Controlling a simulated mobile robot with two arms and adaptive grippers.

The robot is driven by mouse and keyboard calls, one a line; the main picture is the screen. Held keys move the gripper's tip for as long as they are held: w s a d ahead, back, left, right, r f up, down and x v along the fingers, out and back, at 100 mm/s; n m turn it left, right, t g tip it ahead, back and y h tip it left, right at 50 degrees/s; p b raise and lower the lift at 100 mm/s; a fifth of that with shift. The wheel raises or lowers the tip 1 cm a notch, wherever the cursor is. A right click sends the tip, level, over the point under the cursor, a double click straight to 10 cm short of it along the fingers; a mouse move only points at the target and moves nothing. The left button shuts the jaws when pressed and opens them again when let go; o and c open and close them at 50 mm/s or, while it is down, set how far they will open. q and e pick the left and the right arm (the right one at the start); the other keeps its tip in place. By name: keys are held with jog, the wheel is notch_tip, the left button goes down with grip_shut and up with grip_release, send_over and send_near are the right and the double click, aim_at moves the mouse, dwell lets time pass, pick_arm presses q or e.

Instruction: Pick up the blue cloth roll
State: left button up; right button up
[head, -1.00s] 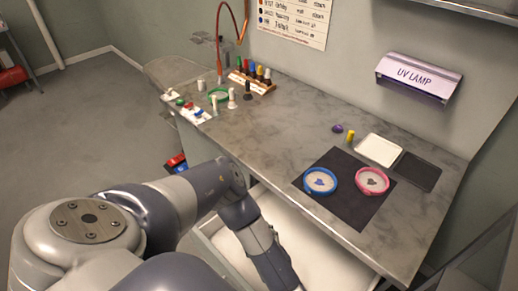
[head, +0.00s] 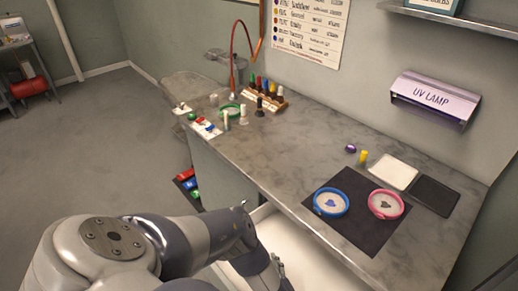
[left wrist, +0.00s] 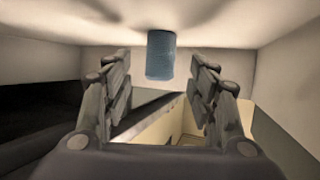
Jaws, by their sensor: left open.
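The blue cloth roll (left wrist: 160,55) shows in the left wrist view, at the top middle against a pale surface. It is not visible in the head view. My left gripper (left wrist: 160,72) is open, with one finger on each side of the roll in the picture. Gaps show between the roll and both fingers, and the roll seems to be beyond the fingertips. My right gripper is not in view.
The grey counter (head: 285,150) overhangs the drawer. Pale walls surround the gripper in the wrist view.

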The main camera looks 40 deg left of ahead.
pick_arm(q)
jog(key=x, duration=0.6)
jog(key=shift+a+f, duration=0.1)
jog(key=shift+a, duration=0.05)
jog(key=c, duration=0.9)
